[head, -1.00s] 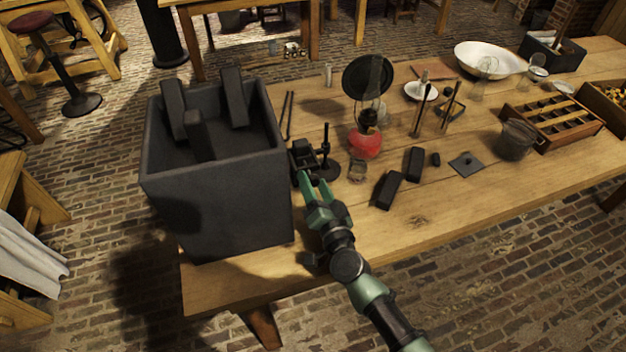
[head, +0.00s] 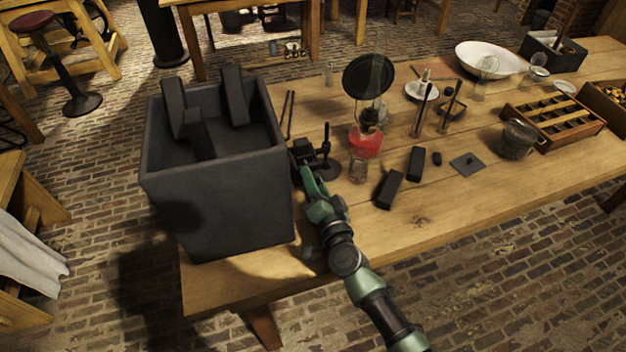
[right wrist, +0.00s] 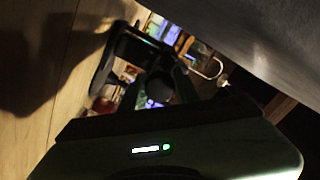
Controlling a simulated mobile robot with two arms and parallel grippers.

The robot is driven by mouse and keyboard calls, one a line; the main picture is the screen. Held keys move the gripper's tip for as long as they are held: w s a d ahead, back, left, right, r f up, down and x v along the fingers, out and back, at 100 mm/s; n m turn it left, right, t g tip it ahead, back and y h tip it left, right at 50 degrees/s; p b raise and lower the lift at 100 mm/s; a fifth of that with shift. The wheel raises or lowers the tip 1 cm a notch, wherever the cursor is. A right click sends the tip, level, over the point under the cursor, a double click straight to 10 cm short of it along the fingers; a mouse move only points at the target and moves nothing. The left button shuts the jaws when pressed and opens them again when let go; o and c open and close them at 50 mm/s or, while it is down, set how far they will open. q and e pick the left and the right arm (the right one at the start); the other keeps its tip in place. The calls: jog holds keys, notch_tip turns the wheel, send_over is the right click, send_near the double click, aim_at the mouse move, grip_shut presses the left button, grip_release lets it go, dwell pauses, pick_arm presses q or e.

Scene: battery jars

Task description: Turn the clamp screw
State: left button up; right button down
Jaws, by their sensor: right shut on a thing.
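A small black clamp stand (head: 326,146) stands upright on the table, just right of the big grey jar. My right gripper (head: 303,156) is at the stand's left side, low between it and the jar wall. It is shut on the clamp screw, whose grip is mostly hidden by the dark fingers in the head view. In the right wrist view a dark rounded knob (right wrist: 159,89) shows between the fingers, in deep shadow. My left gripper is not in view.
The tall grey jar (head: 215,190) with dark plates in it stands close to the left of my gripper. A red-based lamp (head: 366,140), a small glass (head: 358,172) and black blocks (head: 389,190) are to the right. The front table edge is bare.

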jog(key=c, duration=1)
grip_release()
jog(key=shift+c, duration=0.2)
jog(key=v, duration=0.8)
